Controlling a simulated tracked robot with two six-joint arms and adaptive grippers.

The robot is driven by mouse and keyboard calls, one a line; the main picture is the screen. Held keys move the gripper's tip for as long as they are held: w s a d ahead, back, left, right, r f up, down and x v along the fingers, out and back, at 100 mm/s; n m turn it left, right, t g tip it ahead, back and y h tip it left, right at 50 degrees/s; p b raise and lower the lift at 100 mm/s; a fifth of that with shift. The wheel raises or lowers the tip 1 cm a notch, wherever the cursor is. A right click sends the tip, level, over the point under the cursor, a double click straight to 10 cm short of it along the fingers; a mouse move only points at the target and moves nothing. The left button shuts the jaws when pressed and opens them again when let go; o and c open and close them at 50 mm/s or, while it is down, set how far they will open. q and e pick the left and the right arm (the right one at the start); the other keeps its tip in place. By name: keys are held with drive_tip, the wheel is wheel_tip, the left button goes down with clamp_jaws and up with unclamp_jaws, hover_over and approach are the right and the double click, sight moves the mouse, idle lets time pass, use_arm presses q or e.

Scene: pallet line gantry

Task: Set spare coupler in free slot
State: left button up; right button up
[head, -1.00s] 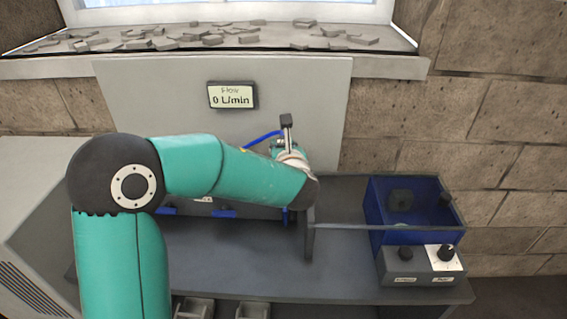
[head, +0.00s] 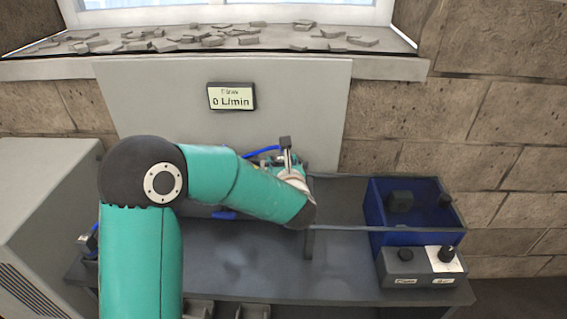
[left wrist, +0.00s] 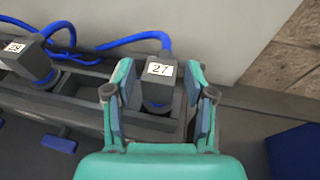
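In the left wrist view my left gripper (left wrist: 159,76) is open. Its two fingers stand on either side of a dark coupler labelled 27 (left wrist: 158,92), with a visible gap on each side. A blue hose runs from this coupler, which sits in the dark rack (left wrist: 95,97). Another labelled coupler (left wrist: 34,62) sits further left in it. In the head view my left forearm hides most of the rack and the fingers. Dark block-like pieces (head: 400,201) lie in the blue bin (head: 412,237); I cannot tell whether one is the spare coupler. My right gripper is not in view.
A control box with two knobs (head: 420,266) stands before the bin. A wall display (head: 231,96) reads 0 L/min. A blue-ended handle (left wrist: 58,143) sticks out before the rack. A grey cabinet (head: 40,190) stands left. The bench front (head: 330,280) is clear.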

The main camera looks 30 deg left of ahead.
use_arm(q)
drive_tip(key=b+v, duration=0.1)
drive_tip(key=v, duration=1.1)
drive_tip(key=shift+b, duration=0.3)
